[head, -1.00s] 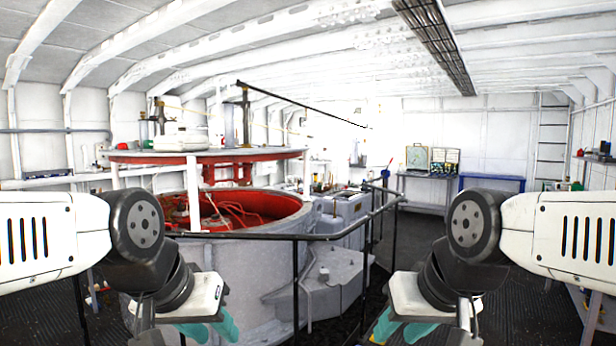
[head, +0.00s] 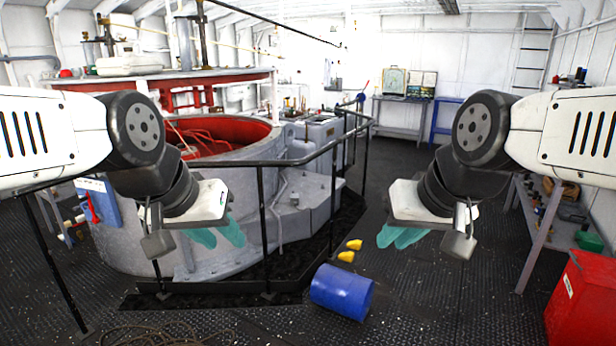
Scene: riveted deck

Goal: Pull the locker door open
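No locker door can be made out for sure in the head view. A red box-like cabinet (head: 584,305) stands at the lower right edge, cut off by the frame, with a small white label on its side; no door or handle on it can be told. My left gripper (head: 220,238) hangs in the air left of centre, its two teal fingers a little apart and nothing between them. My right gripper (head: 399,238) hangs right of centre, also with its teal fingers slightly apart and empty. Both are well away from the red cabinet.
A blue drum (head: 341,292) lies on the dark deck, with yellow pieces (head: 350,250) behind it. A black railing (head: 262,215) fronts the big round grey tank (head: 130,240). A shelf bench (head: 545,215) lines the right wall. Deck between drum and red cabinet is open.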

